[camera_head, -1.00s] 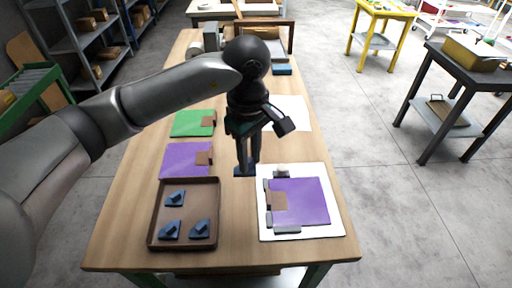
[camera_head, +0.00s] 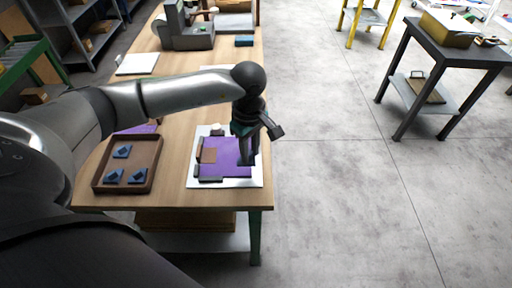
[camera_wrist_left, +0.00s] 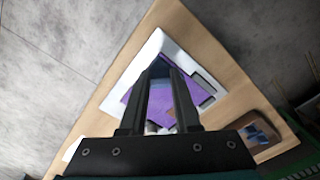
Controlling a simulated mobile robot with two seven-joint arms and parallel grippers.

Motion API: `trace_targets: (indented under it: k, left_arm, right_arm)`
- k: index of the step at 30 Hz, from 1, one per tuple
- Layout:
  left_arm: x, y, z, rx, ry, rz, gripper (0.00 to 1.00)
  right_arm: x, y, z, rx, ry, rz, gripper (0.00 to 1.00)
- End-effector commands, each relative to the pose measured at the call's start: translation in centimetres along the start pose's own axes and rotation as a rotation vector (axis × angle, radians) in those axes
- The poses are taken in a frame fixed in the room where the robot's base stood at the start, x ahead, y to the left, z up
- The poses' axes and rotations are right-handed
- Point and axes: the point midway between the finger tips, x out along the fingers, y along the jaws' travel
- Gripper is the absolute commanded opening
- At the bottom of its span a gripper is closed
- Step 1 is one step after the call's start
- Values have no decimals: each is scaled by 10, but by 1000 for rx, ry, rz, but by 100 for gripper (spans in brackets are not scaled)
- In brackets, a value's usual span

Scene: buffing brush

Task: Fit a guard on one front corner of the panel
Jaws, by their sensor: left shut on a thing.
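The purple panel (camera_head: 225,169) lies on a white board (camera_head: 257,180) near the table's front right. It has a brown patch and grey blocks along its left side. My left gripper (camera_head: 246,163) points down over the panel's right edge, close to the front right corner. It is shut on a dark blue guard (camera_wrist_left: 160,69), which shows between the fingertips in the left wrist view and is mostly hidden in the head view. I cannot tell whether the guard touches the panel (camera_wrist_left: 160,108). Several blue guards (camera_head: 122,151) lie in the brown tray (camera_head: 97,183). My right gripper is out of view.
The wooden table (camera_head: 178,160) has a bare strip between tray and board. A grey machine (camera_head: 187,30) stands at the far end. A dark side table (camera_head: 455,50) with a yellow box stands to the right, with open floor between.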

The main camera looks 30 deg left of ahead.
Motion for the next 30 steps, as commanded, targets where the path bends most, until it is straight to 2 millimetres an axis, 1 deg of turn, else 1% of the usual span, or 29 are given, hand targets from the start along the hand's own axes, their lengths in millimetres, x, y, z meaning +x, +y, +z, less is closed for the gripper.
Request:
trace_targets:
  k: [8,18,22,30]
  left_arm:
    - [20,0,1,0,-1,-2,0]
    - [50,0,0,0,0,0,0]
    - [55,0,0,0,0,-1,0]
    - [54,0,0,0,0,-1,0]
  right_arm:
    - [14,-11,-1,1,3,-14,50]
    - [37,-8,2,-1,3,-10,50]
    - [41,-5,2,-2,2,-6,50]
    - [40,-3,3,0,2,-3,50]
